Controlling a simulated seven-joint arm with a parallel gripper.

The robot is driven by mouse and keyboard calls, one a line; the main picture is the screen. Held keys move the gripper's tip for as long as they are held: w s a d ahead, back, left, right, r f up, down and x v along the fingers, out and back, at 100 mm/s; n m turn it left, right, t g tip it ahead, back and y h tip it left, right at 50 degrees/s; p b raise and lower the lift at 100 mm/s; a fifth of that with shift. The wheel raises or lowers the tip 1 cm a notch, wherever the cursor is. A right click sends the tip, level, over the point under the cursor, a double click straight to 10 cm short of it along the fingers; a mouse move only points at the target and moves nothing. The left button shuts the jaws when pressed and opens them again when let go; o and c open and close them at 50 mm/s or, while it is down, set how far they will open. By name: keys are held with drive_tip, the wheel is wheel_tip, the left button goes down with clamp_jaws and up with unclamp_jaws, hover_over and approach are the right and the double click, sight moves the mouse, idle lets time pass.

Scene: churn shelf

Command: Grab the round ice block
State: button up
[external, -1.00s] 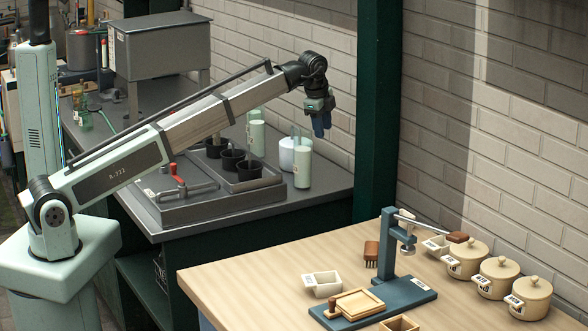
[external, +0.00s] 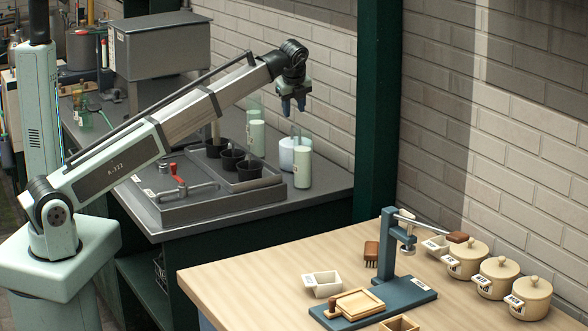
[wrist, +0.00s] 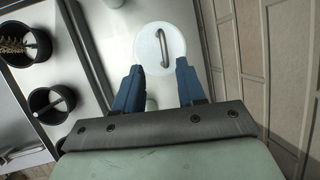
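A squat, round white thing (external: 286,156) stands on the dark metal counter by the brick wall, partly hidden by a pale green cylinder. In the wrist view it is a white disc (wrist: 148,46) with a metal handle across its top. It may be the round ice block; I cannot tell its material. My gripper (external: 293,111) hangs above it, pointing down, fingers apart and empty. In the wrist view the gripper's blue fingertips (wrist: 160,68) straddle the near side of the disc in the picture, with no visible contact.
Pale green cylinders (external: 303,168) (external: 256,138) stand close by. Several black cups, one of them (external: 249,171) nearest the front, sit on the metal tray to the left. The brick wall (external: 335,110) is close on the right. A wooden table (external: 240,275) with a blue press is in front.

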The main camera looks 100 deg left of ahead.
sight(295, 126)
drive_tip(key=shift+a+x, duration=0.15)
drive_tip(key=shift+x, duration=1.75)
drive_tip(key=shift+a+x, duration=0.15)
drive_tip(key=shift+x, duration=1.75)
drive_tip(key=shift+w+r, duration=0.1)
drive_tip(key=shift+w, duration=0.05)
clamp_jaws()
